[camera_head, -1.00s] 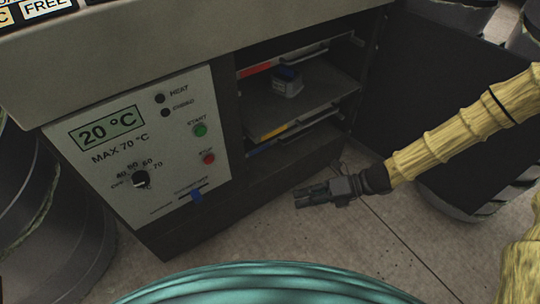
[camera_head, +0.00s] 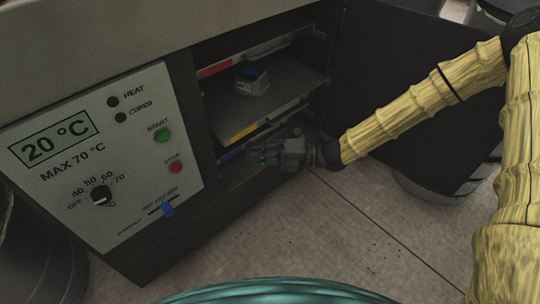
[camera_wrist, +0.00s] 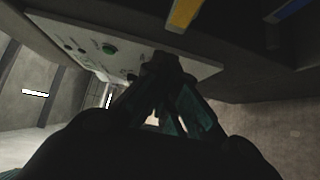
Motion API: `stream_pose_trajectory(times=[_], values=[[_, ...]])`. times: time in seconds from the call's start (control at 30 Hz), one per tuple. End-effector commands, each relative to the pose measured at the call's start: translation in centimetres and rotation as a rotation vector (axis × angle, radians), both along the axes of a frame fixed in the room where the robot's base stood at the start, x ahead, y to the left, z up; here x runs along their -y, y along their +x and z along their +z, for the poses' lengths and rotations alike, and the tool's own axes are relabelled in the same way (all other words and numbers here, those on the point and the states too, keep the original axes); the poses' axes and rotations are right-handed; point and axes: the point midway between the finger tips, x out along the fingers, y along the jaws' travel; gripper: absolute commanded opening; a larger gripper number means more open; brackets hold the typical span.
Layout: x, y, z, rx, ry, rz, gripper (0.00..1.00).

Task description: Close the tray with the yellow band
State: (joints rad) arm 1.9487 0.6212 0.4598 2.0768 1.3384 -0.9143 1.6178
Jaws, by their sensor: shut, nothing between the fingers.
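The tray with the yellow band (camera_head: 262,122) is the middle one in the open oven cabinet. It juts out past the red-banded tray above it, and a small blue and white block (camera_head: 252,80) stands on it. The yellow band also shows at the top of the wrist view (camera_wrist: 184,14). My gripper (camera_head: 254,155) is shut and empty. In the head view it is just below the front of the yellow-banded tray, over the blue-banded tray's area. I cannot tell whether it touches anything.
The red-banded tray (camera_head: 217,67) is above and the blue-banded tray (camera_head: 229,155) below. The control panel (camera_head: 105,160) is left of the opening. The dark open door (camera_head: 400,95) stands to the right, behind my arm. Floor in front is clear.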

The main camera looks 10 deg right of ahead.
Motion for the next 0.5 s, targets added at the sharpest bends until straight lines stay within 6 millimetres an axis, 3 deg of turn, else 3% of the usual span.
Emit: stream_pose_trajectory(times=[0.1,0.5], values=[[-1.8,0.5,-0.3,0.001,-0.002,0.002,0.00],[-3.7,3.3,-0.1,0.001,-0.002,0.001,0.00]])
